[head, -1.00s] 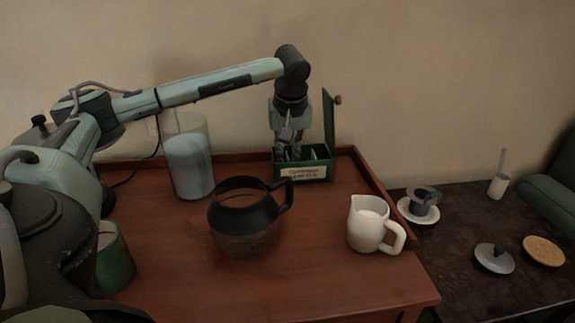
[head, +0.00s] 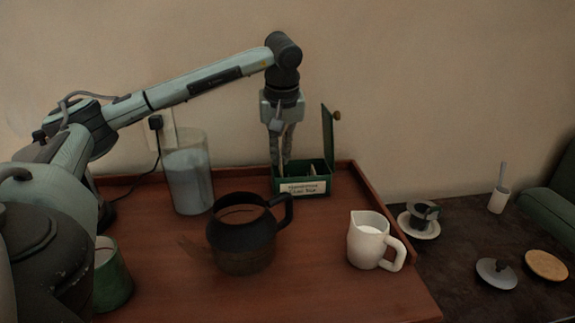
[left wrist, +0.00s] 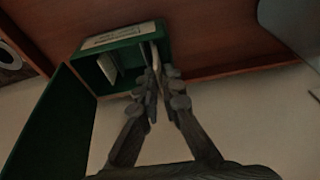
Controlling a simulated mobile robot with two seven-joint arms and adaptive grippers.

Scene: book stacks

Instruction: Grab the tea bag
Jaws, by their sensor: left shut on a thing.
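The green tea box (head: 318,180) stands at the back right of the wooden tray table, with its lid (head: 328,135) open and a paper label on its front. My left gripper (head: 281,162) points down at the left part of the box. In the left wrist view the left gripper (left wrist: 158,75) is shut on a thin pale tea bag (left wrist: 152,85), at the edge of the open box (left wrist: 135,60). Other pale packets (left wrist: 107,68) show inside the box. Most of the tea bag is hidden by the fingers. My right gripper is not in view.
A glass jar (head: 188,180) stands left of the box. A dark coffee pot (head: 243,240) and a white pitcher (head: 368,240) stand in front. A lower dark table (head: 450,255) at right holds a cup on a saucer (head: 420,225).

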